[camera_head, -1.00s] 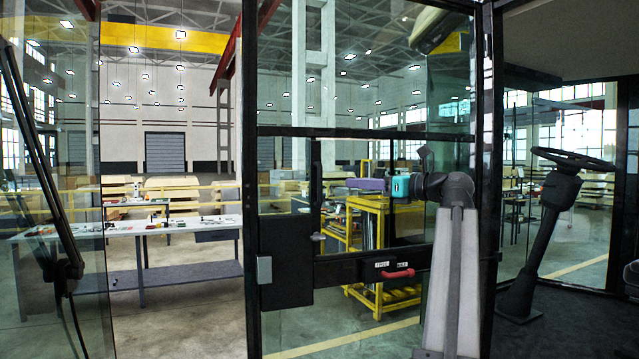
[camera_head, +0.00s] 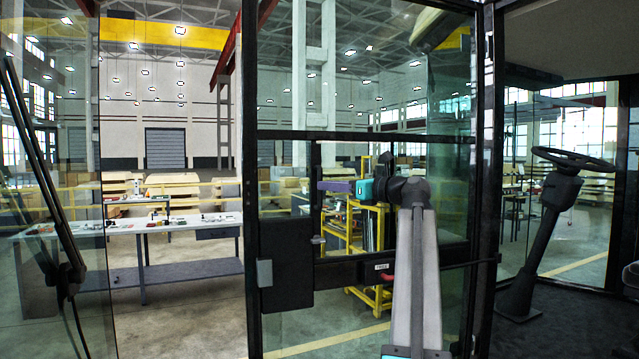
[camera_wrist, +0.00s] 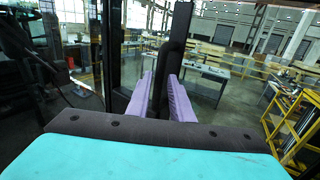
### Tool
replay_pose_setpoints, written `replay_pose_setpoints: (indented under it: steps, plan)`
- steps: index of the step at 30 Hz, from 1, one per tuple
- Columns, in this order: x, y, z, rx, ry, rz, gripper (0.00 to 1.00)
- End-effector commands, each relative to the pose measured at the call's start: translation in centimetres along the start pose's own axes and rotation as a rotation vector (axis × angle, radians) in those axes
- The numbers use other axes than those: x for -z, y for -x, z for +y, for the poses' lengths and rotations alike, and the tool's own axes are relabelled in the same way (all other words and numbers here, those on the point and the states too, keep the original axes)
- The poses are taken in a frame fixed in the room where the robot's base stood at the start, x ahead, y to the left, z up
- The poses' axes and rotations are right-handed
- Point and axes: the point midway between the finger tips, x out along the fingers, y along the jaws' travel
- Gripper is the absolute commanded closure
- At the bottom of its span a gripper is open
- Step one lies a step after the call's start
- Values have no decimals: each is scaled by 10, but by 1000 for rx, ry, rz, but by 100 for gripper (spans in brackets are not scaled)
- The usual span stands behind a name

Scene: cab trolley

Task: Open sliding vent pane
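The sliding vent pane (camera_head: 345,158) is a glass panel in the lower window of the black-framed cab door. Its dark upright handle (camera_head: 316,172) is at the pane's left side; in the wrist view the handle (camera_wrist: 176,45) rises straight ahead. My gripper (camera_wrist: 161,88) has purple fingers, spread apart with the handle between them. I cannot tell whether either finger touches it. In the head view my gripper (camera_head: 326,187) reaches left to the handle, and its far finger is hidden. The pane looks closed against the left side of the frame.
A black lock box (camera_head: 286,280) and a crossbar with a red handle (camera_head: 388,279) lie below the window. A steering wheel (camera_head: 575,158) stands at the right. Beyond the glass are a yellow rack (camera_head: 358,298) and a long workbench (camera_head: 145,228).

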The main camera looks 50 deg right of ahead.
Motion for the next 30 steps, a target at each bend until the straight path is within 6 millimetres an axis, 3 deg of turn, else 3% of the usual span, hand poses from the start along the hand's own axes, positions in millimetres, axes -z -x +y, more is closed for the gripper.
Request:
replay_pose_setpoints:
  steps: [9, 22, 26, 30]
  plan:
    - [-2, -36, 0, 0, 0, -1, 80]
    - [0, -41, -1, 2, 0, 0, 80]
    - [0, -40, -1, 2, 0, 0, 100]
    - [0, -40, -1, 2, 0, 0, 100]
